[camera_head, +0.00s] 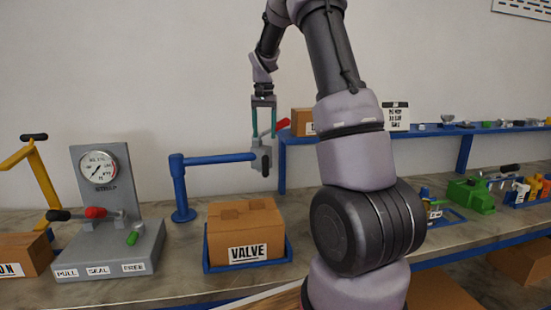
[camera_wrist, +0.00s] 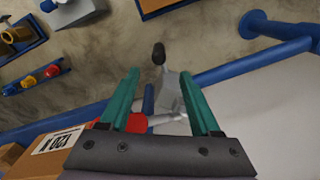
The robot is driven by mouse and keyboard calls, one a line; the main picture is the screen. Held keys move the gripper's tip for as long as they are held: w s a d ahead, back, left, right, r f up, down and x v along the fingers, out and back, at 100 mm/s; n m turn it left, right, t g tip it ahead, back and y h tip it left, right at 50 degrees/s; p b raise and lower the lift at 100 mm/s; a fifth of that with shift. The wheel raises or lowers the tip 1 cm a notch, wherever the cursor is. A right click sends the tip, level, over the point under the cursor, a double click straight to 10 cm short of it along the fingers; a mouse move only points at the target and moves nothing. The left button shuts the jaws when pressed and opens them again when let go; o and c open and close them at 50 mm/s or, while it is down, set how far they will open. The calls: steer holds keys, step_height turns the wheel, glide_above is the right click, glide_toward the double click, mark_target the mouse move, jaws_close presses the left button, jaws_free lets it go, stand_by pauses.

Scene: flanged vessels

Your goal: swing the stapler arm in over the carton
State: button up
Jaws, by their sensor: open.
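The blue stapler arm (camera_head: 222,159) reaches right from its blue post (camera_head: 180,190). The grey stapler head (camera_head: 261,158) hangs at its end with a red handle (camera_head: 276,128). The carton marked VALVE (camera_head: 245,225) sits in a blue tray (camera_head: 288,256) in front, and the head appears behind its right side. My gripper (camera_head: 263,134) is open, pointing down at the head. In the wrist view the stapler head (camera_wrist: 170,92) lies between the open teal fingers of my gripper (camera_wrist: 159,73), with the red handle (camera_wrist: 137,123) near their bases. Contact cannot be told.
A gauge stand (camera_head: 105,215) with levers stands left of the post. A blue raised shelf (camera_head: 350,137) with a small box (camera_head: 302,122) is right of the stapler head. My arm hides part of the bench. The bench between post and shelf looks clear.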

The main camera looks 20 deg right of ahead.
steer(key=shift+w+d+f, duration=0.1)
steer(key=shift+d+f, duration=0.05)
steer(key=shift+f, duration=0.2)
glide_above(265, 177)
steer(key=w, duration=0.1)
steer(key=f, duration=1)
steer(key=shift+d+f, duration=0.1)
steer(key=shift+d, duration=0.2)
jaws_close()
stand_by(0.5)
